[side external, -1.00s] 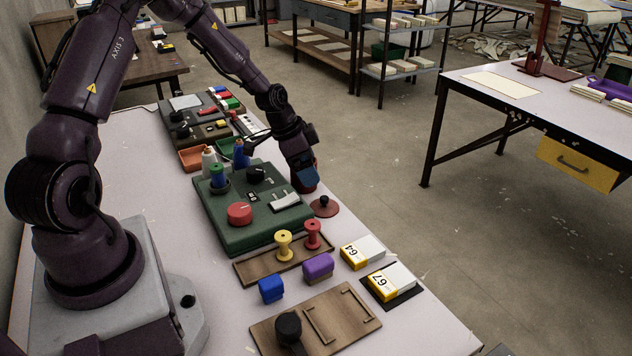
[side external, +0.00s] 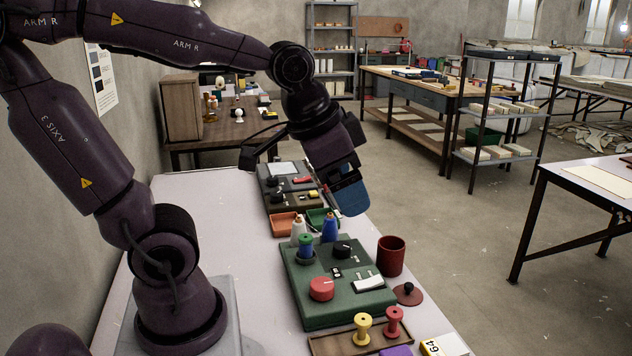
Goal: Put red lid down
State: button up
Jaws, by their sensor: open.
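The red lid (side external: 408,293), a flat dark red disc with a black knob, lies on the white table beside the green panel. A dark red open-topped cup (side external: 391,255) stands upright just behind the lid, apart from it. My gripper (side external: 350,205) is raised above the table, up and to the left of the cup, with a blue finger pad showing. It is open and nothing shows in it. Its far finger is hidden from this side.
The green panel (side external: 312,312) carries a red knob (side external: 321,288), a black knob and a white switch. Bottles and small trays stand behind it. Yellow (side external: 362,328) and red spools (side external: 394,322) stand in front. The table's left part is bare.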

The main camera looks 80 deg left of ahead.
jog(key=shift+n+t+h, duration=0.3)
jog(key=shift+n+h, duration=0.1)
jog(key=s, duration=0.1)
jog(key=s+d, duration=0.1)
jog(key=s, duration=0.2)
jog(key=shift+s+d+r, duration=0.2)
jog(key=shift+d+r, duration=0.05)
jog(key=shift+r, duration=0.15)
